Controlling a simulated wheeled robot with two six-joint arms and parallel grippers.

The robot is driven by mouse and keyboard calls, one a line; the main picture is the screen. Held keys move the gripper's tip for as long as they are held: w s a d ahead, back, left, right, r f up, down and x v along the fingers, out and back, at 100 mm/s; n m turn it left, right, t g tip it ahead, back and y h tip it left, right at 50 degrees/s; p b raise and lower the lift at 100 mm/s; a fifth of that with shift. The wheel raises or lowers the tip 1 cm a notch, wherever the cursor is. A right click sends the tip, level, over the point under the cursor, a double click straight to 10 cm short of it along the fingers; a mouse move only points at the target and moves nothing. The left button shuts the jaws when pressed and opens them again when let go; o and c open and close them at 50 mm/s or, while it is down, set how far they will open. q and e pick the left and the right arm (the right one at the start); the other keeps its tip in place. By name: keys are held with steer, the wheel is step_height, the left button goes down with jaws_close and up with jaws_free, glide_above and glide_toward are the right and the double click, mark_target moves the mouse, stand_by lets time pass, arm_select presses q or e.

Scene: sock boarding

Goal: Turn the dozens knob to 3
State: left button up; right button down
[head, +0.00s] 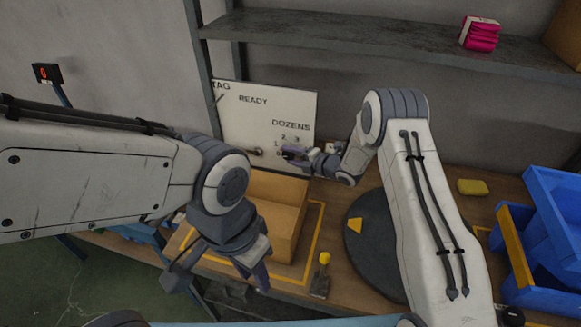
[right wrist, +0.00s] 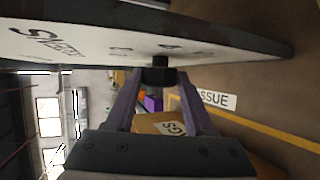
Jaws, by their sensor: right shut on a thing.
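A white panel (head: 240,125) stands upright at the back of the bench, with the words READY and DOZENS and small digits under DOZENS. My right gripper (head: 290,154) is at the panel just below those digits. In the right wrist view the black dozens knob (right wrist: 158,72) sits between its fingertips, and the gripper is shut on it. The knob's pointer is hidden, so I cannot tell which digit it faces. My left gripper (head: 222,275) hangs open and empty over the bench's front edge, away from the panel.
An open cardboard box (head: 290,215) stands inside a yellow outline before the panel. A dark round turntable (head: 365,245) lies right of it, partly behind my right arm. Blue bins (head: 545,240) fill the right end. A shelf (head: 350,32) runs above.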

steer(key=y+b, duration=0.1)
steer(key=b, duration=0.2)
steer(key=shift+d+f+m+t, duration=0.1)
steer(key=shift+f+m+t, duration=0.2)
steer(key=shift+f+t, duration=0.1)
arm_select(q)
steer(key=shift+f+b, duration=0.65)
steer(key=shift+f, duration=2.15)
arm_select(e)
steer(key=shift+r+y, duration=0.25)
steer(key=shift+y, duration=0.05)
steer(key=shift+c, duration=1.4)
jaws_free()
arm_select(q)
steer(key=shift+f+b, duration=1.15)
arm_select(e)
steer(key=v, duration=1)
steer(key=shift+s, duration=0.25)
steer(key=shift+d+f, duration=0.1)
